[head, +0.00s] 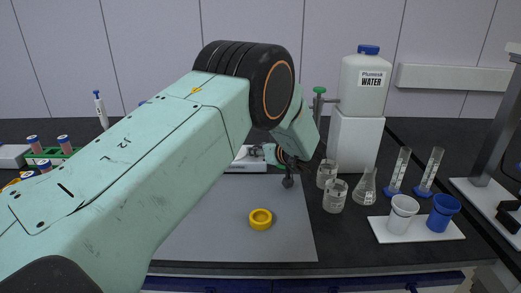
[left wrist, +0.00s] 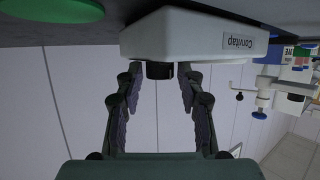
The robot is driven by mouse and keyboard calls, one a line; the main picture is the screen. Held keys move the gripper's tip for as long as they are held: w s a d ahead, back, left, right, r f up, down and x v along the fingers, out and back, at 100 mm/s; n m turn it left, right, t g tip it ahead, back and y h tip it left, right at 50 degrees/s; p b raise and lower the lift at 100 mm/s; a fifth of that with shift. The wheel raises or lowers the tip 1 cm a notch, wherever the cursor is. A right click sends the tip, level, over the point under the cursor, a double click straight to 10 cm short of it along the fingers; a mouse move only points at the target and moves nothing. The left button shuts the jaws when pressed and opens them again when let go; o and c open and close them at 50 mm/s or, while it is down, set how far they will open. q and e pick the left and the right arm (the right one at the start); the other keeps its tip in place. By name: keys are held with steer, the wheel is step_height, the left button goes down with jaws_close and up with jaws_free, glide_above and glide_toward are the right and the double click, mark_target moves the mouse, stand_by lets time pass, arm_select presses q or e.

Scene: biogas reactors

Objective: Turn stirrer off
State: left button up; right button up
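The stirrer is a white box marked "Corvitap" (left wrist: 195,35) with a black knob (left wrist: 158,70) on its front, seen upside down in the left wrist view. In the head view the white body of the stirrer (head: 246,161) is mostly hidden behind my left arm. My left gripper (left wrist: 161,77) is open. Its two fingers stand on either side of the knob with a gap at each side, and they do not appear to touch it. In the head view the left gripper (head: 289,180) is small and dark. My right gripper is not in view.
A yellow ring (head: 260,219) lies on the grey mat (head: 200,240). Glass beakers (head: 335,196) and a flask (head: 365,186) stand just right of my left gripper. A white tray (head: 440,232) with cups and a water tank (head: 364,85) are further right.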

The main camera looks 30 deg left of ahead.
arm_select(q)
jaws_close()
steer(key=shift+r, duration=0.1)
steer(key=shift+w+n+g+y, duration=0.15)
steer(key=shift+n+g+y, duration=0.25)
steer(key=shift+n+g, duration=0.25)
steer(key=shift+w+n+g+b, duration=0.1)
steer(key=shift+n+g+b, duration=0.3)
steer(key=shift+n+g, duration=0.35)
steer(key=shift+o, duration=0.2)
jaws_free()
